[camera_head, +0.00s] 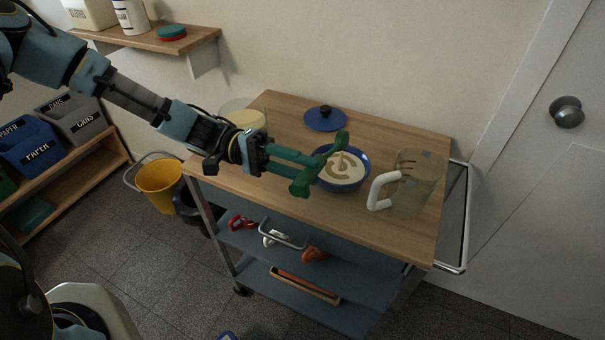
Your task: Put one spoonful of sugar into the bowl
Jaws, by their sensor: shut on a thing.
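A blue bowl (366,173) stands on the wooden top of the cart, holding a cream-coloured mass with a tan swirl. My gripper (318,165) is over the bowl's left edge, its fingers pointing right. It is shut on a green spoon-like thing (301,188), which lies crosswise at the fingertips and partly covers the bowl. I cannot tell whether the spoon carries anything. A clear round container (238,104) with pale contents, perhaps the sugar, stands at the back left, partly hidden by my arm.
A clear measuring jug (418,185) with a white handle stands right of the bowl. A blue lid (325,118) with a dark knob lies behind it. The cart top (285,110) is bare around the lid. A metal rail (468,215) edges the right side.

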